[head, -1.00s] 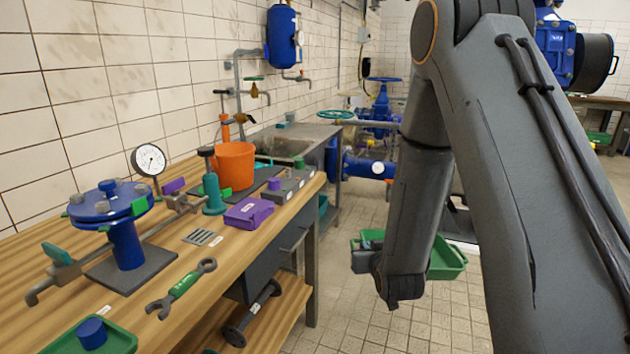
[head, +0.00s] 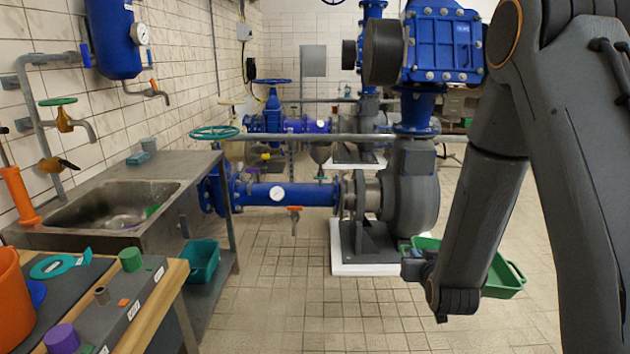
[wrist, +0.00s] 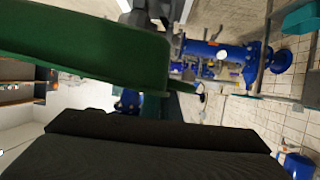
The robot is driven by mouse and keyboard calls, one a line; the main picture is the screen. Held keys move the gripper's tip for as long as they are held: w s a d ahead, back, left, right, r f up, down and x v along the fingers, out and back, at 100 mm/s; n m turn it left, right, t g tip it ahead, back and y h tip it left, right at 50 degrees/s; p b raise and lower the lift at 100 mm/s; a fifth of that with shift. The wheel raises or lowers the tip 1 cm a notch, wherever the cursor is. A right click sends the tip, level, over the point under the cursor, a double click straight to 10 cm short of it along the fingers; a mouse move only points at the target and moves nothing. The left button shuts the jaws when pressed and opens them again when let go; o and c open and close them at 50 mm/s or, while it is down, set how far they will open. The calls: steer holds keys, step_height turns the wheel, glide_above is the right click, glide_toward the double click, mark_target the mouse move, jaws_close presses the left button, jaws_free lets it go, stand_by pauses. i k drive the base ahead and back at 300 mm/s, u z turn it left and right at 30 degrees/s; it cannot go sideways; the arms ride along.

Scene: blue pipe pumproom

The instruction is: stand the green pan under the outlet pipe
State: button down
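The green pan (head: 508,276) is held off the floor beside my forearm at the right of the head view, partly hidden behind the arm. In the wrist view the pan (wrist: 90,48) fills the upper left. My gripper (head: 417,264) is at the pan's left end; its fingertips are mostly hidden, but the pan travels with it. A short outlet pipe with an orange-handled valve (head: 294,217) hangs below the blue horizontal pipe (head: 310,195), left of the pan and farther off. The floor below it looks bare.
A blue and grey pump on a white plinth (head: 375,262) stands behind my gripper. At the left are a steel sink (head: 110,210), a wooden bench (head: 160,305) with an orange bucket (head: 12,300), and a teal crate (head: 202,262) on the sink's lower shelf. The tiled floor in the middle is clear.

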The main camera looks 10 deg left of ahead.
mark_target(177, 161)
steer(key=u, duration=0.05)
steer(key=i, duration=1.45)
steer(key=u, duration=0.6)
steer(key=i, duration=1.45)
steer(key=u, duration=0.7)
